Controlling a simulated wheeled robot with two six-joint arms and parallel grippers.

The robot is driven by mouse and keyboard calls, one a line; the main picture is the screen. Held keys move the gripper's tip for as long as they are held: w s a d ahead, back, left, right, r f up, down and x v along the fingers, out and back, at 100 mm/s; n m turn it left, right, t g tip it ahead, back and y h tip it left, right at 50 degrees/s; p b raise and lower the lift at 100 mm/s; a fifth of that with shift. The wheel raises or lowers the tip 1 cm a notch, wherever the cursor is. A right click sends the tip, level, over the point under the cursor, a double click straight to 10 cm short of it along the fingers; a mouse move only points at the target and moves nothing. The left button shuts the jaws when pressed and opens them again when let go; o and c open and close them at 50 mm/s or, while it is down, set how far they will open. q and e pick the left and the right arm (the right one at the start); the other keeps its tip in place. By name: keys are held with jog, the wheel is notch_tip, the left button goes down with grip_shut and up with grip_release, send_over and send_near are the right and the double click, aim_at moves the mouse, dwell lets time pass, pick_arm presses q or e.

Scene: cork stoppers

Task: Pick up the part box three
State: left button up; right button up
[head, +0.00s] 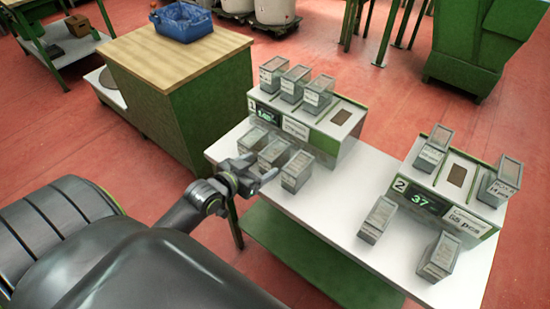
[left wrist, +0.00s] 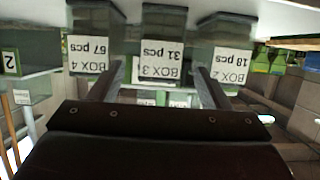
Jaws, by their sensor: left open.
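Box three (left wrist: 160,66) is a grey part box with a white label, "BOX 3 31 pcs", upside down in the left wrist view. It appears to be the middle of three boxes on the white table before station 1 in the head view (head: 273,154). My left gripper (head: 262,174) is open, just in front of that row. In the left wrist view its fingers (left wrist: 158,88) appear on either side of box three, with nothing gripped. I cannot tell whether they touch it. My right gripper is not in view.
Box four (left wrist: 88,55) and box two (left wrist: 230,65) stand close on either side. Station 1 (head: 325,138) stands behind, with more boxes on top. Station 2 (head: 440,205) and other boxes are farther right on the table (head: 330,213). A wood-topped cabinet (head: 170,55) is at the left.

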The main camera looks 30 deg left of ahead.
aim_at(275, 157)
pick_arm(q)
jog(key=shift+x, duration=1.5)
jog(key=x, duration=0.5)
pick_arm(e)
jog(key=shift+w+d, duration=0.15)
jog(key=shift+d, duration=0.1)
